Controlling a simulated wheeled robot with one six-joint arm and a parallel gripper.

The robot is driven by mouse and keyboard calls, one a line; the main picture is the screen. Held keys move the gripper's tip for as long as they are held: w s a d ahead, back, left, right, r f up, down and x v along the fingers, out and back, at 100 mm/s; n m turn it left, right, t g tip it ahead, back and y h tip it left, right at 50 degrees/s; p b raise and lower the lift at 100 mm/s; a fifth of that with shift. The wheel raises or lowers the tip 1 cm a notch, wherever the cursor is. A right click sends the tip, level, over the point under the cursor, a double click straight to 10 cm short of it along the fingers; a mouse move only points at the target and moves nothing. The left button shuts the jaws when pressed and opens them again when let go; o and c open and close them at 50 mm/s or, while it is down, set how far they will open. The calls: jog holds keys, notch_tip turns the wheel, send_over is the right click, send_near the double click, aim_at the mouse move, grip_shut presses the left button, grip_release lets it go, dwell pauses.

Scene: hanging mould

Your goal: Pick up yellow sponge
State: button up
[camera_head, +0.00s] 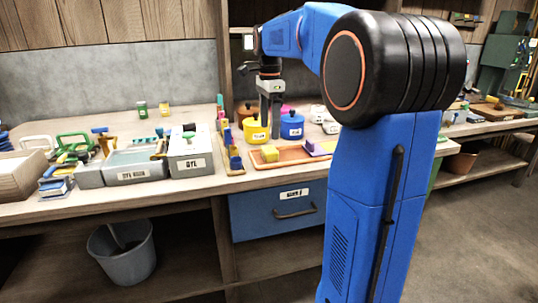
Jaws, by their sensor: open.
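A small yellow block (270,152) lies on the left part of a flat orange-brown tray (290,158) on the bench; it looks like the yellow sponge, though it is small in view. A purple block (312,146) with a yellow part beside it lies at the tray's right end. My gripper (271,128) points down with its jaws open and empty. It hangs above and behind the yellow block, between a yellow pot and a blue pot in the picture. Its fingers hide part of the space between the pots.
The yellow pot (254,131) and blue pot (291,126) stand close by the gripper. A narrow rack of coloured pieces (233,160) is left of the tray. Grey labelled bins (190,155) stand farther left. A wooden post (224,60) rises behind. Some bench lies clear at the back left.

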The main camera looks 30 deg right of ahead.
aim_at(269, 149)
jog(key=shift+f, duration=3.8)
jog(key=c, duration=1.1)
